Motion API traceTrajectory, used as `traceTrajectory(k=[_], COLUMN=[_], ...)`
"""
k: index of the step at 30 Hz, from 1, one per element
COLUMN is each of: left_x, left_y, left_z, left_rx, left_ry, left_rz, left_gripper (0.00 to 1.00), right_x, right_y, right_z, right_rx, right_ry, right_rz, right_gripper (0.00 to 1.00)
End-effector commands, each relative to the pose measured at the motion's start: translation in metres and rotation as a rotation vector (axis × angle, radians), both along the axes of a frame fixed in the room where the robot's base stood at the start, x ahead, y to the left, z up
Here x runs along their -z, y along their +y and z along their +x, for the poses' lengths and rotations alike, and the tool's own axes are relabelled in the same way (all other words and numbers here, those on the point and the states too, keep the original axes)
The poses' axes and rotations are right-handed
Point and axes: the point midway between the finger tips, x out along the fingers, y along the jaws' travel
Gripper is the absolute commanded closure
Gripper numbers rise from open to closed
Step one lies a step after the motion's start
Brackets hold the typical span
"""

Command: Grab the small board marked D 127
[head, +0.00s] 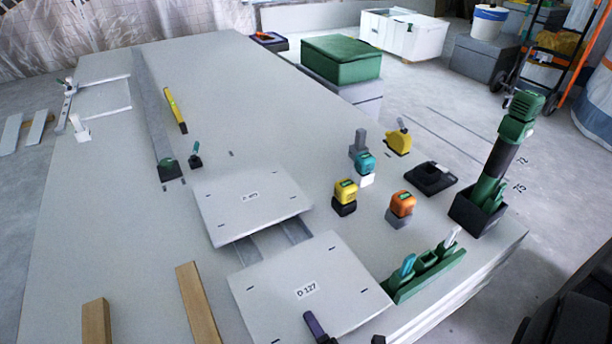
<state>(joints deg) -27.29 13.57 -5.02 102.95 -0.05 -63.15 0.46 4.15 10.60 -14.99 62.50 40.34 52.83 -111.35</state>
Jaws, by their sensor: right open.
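The small board marked D 127 (270,291) is a light grey, flat panel at the lower middle of the head view. Its label faces up, and small dark slots show near its corners. A dark purple object (316,324) overlaps its near edge; I cannot tell whether it touches the board. My right gripper (541,322) is a dark shape at the lower right corner, partly cut off. It is open, apart from the board and well to its right. My left gripper is out of view.
A similar board (243,215) lies just beyond, with grey rails between them. A green holder (428,277) stands right of D 127. Wooden strips (197,305) lie left.

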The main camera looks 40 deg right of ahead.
Motion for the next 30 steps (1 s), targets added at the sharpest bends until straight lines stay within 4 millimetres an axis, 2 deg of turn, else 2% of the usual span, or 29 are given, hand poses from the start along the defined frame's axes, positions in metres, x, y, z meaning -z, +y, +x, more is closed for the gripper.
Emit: traceTrajectory(k=[2, 9, 11, 30], left_x=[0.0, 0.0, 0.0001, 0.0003], left_y=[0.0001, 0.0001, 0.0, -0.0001], left_z=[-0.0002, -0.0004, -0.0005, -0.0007], left_rx=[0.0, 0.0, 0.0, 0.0], left_ry=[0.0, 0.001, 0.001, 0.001], left_rz=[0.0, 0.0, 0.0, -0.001], left_gripper=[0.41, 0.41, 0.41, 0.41], right_x=[0.0, 0.0001, 0.0001, 0.0004], right_y=[0.0, -0.0002, -0.0002, -0.0001], right_z=[0.0, 0.0, 0.0, -0.0002], right_rx=[0.0, -0.001, -0.001, -0.001], right_ry=[0.0, 0.0, 0.001, 0.002], right_rz=[0.0, 0.0, 0.0, -0.001], right_gripper=[0.4, 0.89, 1.0, 1.0])
